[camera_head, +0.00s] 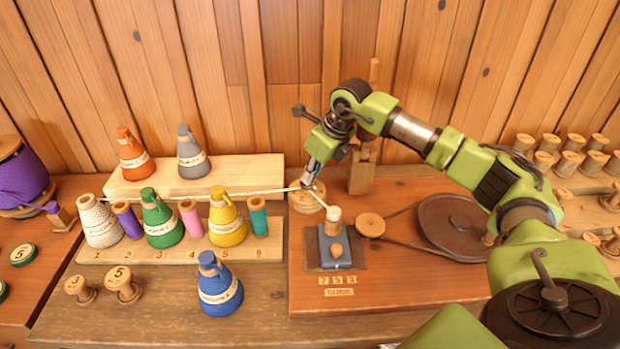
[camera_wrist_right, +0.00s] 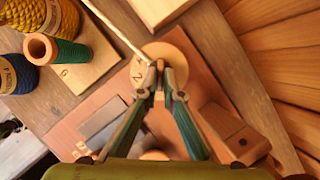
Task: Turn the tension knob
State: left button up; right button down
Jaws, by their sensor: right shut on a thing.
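The tension knob is a round, light wooden disc (camera_head: 305,203) on the reddish-brown board, just left of a wooden post. It also shows in the right wrist view (camera_wrist_right: 180,55), under my fingertips. My right gripper (camera_head: 308,186) comes down on it from above and is shut on its raised middle part, which the fingers mostly hide. In the right wrist view the gripper's two fingers (camera_wrist_right: 160,66) meet over the disc. A pale thread (camera_head: 265,192) runs from the left to the knob and on to a small white-topped spool (camera_head: 333,214). My left gripper is not in view.
Several thread cones and spools stand on a numbered rack (camera_head: 100,252) at left. A blue cone (camera_head: 219,285) stands in front. A dark belt wheel (camera_head: 453,226) lies right of the knob. The wooden post (camera_head: 361,172) stands close behind my right gripper.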

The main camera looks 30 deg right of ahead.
jog(key=n, duration=0.1)
jog(key=n+y, duration=0.1)
jog(key=n, duration=0.1)
jog(key=n+g, duration=0.1)
jog(key=n, duration=0.1)
jog(key=shift+w+d+y, duration=0.1)
jog(key=shift+d+y, duration=0.15)
jog(key=shift+y, duration=0.05)
dwell(0.4)
jog(key=c, duration=2.2)
grip_release()
jog(key=shift+d+r, duration=0.1)
jog(key=shift+r, duration=0.1)
jog(key=v, duration=1.1)
jog(key=shift+d+r, duration=0.15)
jog(key=shift+r, duration=0.05)
